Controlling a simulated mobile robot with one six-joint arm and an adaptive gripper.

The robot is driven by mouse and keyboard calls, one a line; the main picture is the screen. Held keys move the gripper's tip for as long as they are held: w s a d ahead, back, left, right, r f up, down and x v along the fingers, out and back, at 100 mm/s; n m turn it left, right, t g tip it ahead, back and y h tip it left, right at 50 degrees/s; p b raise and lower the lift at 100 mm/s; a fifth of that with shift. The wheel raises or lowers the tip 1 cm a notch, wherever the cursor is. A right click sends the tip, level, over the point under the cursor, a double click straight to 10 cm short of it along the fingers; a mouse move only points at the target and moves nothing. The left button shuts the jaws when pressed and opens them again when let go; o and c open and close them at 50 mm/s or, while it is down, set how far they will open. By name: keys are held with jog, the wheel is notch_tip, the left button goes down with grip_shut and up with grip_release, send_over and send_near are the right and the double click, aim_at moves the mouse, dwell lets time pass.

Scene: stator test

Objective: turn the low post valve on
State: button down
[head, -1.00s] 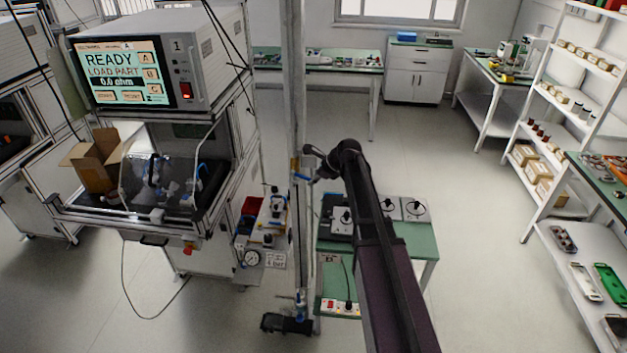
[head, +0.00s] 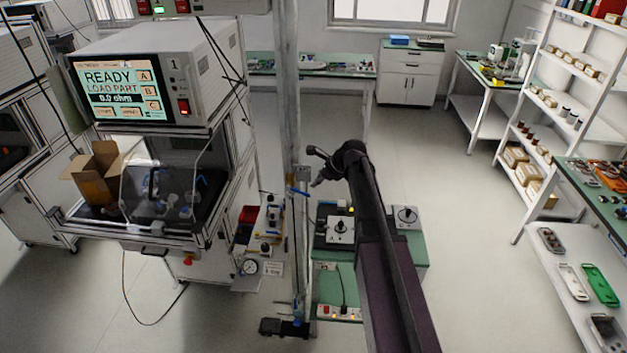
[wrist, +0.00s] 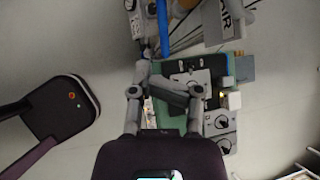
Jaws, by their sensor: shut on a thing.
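The post (head: 290,130) stands upright in the middle of the head view. A valve with a blue lever handle (head: 298,191) sits partway up it, below a small plate. My gripper (head: 315,184) is at the right end of this lever, fingers drawn together. In the wrist view, a long blue bar (wrist: 162,28), which looks like the lever, ends beside my gripper's fingertips (wrist: 150,58). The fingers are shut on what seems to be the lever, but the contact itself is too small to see. Another blue fitting (head: 299,308) is near the post's foot.
A green-topped bench (head: 415,250) with boxes and dials stands just right of the post. A test station (head: 150,75) with a screen is at left. Open floor (head: 460,200) lies toward the shelves (head: 540,130).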

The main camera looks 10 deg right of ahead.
jog(key=shift+a+r+p+v, duration=0.15)
jog(key=shift+p+v, duration=0.6)
jog(key=shift+v, duration=0.2)
jog(key=shift+a+r+p+v, duration=0.15)
jog(key=shift+a+p+v, duration=0.05)
jog(key=shift+p+v, duration=0.7)
jog(key=shift+a+r+p+v, duration=0.1)
jog(key=shift+a+p+v, duration=0.05)
jog(key=shift+p+v, duration=0.65)
jog(key=shift+w+d+r, duration=0.1)
jog(key=shift+w+d, duration=0.05)
jog(key=s+a+f+n+g+h+b, duration=0.2)
jog(key=s+a+f+n+h+b, duration=0.1)
jog(key=s+f+n+b, duration=0.7)
jog(key=s+a+f+n+g+h+b, duration=0.2)
jog(key=s+a+f+n+h+b, duration=0.1)
jog(key=s+f+n+b, duration=0.7)
jog(key=s+a+f+n, duration=0.1)
jog(key=s+f+n, duration=0.1)
jog(key=s+f, duration=0.2)
jog(key=shift+s+f+n+g+b, duration=0.25)
jog(key=shift+s+n+g+b, duration=0.05)
jog(key=shift+n+g+b, duration=0.1)
